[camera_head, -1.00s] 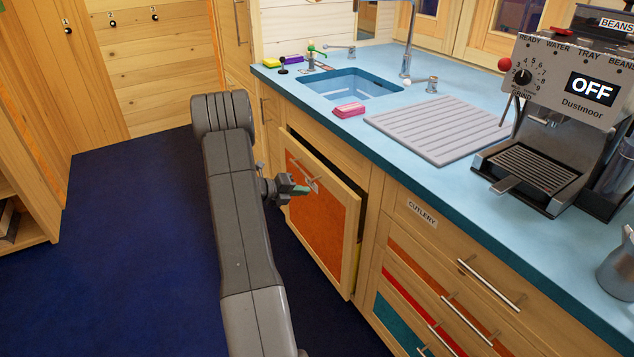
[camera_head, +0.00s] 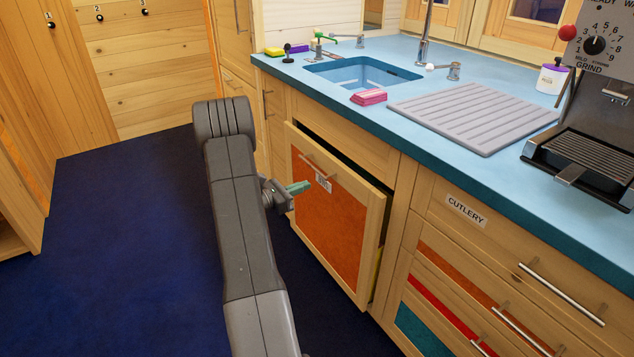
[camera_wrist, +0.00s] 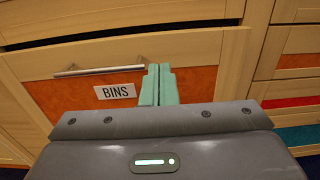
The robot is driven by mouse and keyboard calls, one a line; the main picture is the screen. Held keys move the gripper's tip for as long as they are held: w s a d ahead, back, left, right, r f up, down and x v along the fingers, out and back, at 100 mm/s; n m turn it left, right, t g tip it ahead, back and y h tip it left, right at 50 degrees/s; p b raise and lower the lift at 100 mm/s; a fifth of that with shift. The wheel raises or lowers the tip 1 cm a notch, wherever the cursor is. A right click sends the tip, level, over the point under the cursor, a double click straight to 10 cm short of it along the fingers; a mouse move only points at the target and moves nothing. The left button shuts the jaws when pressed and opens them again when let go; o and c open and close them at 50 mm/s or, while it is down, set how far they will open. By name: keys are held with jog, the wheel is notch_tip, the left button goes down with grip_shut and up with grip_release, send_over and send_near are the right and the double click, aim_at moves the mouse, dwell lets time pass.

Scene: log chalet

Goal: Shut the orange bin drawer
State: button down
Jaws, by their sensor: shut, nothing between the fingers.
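The orange bin drawer (camera_head: 330,223) stands partly pulled out below the counter by the sink, with a dark gap above its front. It has an orange panel, a pale wood frame and a bar handle (camera_head: 317,166). In the wrist view the drawer front (camera_wrist: 190,77) shows a BINS label (camera_wrist: 116,91) and the handle at left. My gripper (camera_head: 304,187) is shut and empty, its green fingers pointing at the drawer front, just right of the label in the wrist view. Whether the fingertips touch the front I cannot tell.
The blue counter (camera_head: 380,122) overhangs the drawer, with a sink (camera_head: 360,76) and a grey drying mat (camera_head: 475,112) on it. The cutlery drawers (camera_head: 505,252) are shut at the right. Dark blue floor (camera_head: 120,240) is clear at left.

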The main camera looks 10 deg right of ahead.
aim_at(344, 170)
jog(key=b+x, duration=0.1)
jog(key=x, duration=1.2)
jog(key=b+x, duration=0.2)
jog(key=x, duration=0.2)
jog(key=shift+w+d+f, duration=0.1)
jog(key=shift+d+f, duration=0.05)
jog(key=shift+d, duration=0.25)
jog(key=shift+r, duration=0.35)
jog(key=shift+a+f+b, duration=0.2)
jog(key=shift+a+b, duration=0.15)
jog(key=shift+a, duration=0.15)
jog(key=p+v, duration=0.1)
jog(key=v, duration=1.2)
jog(key=shift+s, duration=0.25)
